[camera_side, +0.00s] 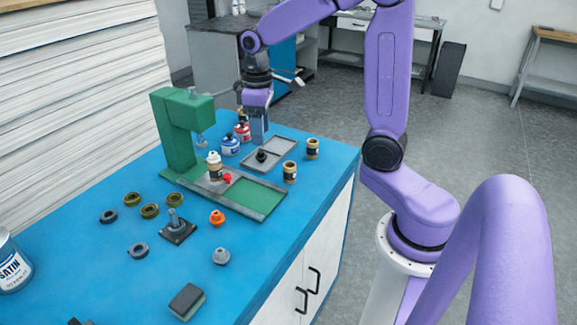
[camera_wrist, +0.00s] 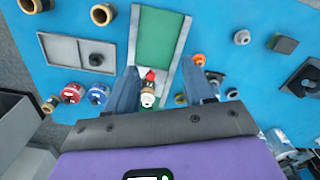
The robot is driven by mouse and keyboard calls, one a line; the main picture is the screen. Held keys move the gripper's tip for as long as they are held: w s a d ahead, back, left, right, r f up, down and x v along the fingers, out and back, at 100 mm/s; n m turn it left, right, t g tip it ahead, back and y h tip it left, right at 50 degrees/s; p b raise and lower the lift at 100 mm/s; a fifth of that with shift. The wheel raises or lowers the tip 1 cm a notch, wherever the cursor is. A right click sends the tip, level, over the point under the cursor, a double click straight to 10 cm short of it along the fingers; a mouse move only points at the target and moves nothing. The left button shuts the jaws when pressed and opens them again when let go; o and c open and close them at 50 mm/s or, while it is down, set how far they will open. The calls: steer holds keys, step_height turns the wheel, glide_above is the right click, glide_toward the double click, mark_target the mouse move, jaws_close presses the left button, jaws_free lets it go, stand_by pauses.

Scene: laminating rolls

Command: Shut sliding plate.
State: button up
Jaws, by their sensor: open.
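In the wrist view the knob (camera_wrist: 96,59) stands toward the right part of the grey tray (camera_wrist: 62,46), and the left part looks bare. My gripper (camera_side: 258,140) points down, open and empty, above the bench near the tray's far left side. In the wrist view its two fingers (camera_wrist: 160,92) are apart, right of and below the tray, not touching the knob.
A green press (camera_side: 175,130) with a grey-edged green base (camera_side: 255,203) stands beside the tray. Small red and blue cans (camera_side: 230,146) sit near my gripper. Brown jars (camera_side: 290,172) flank the tray. Loose rings and knobs lie in front.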

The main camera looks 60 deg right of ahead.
steer(key=s+a+f+n, duration=0.1)
steer(key=s+a+n, duration=0.3)
steer(key=s+a, duration=0.5)
steer(key=shift+s+n, duration=0.3)
steer(key=shift+s, duration=1.6)
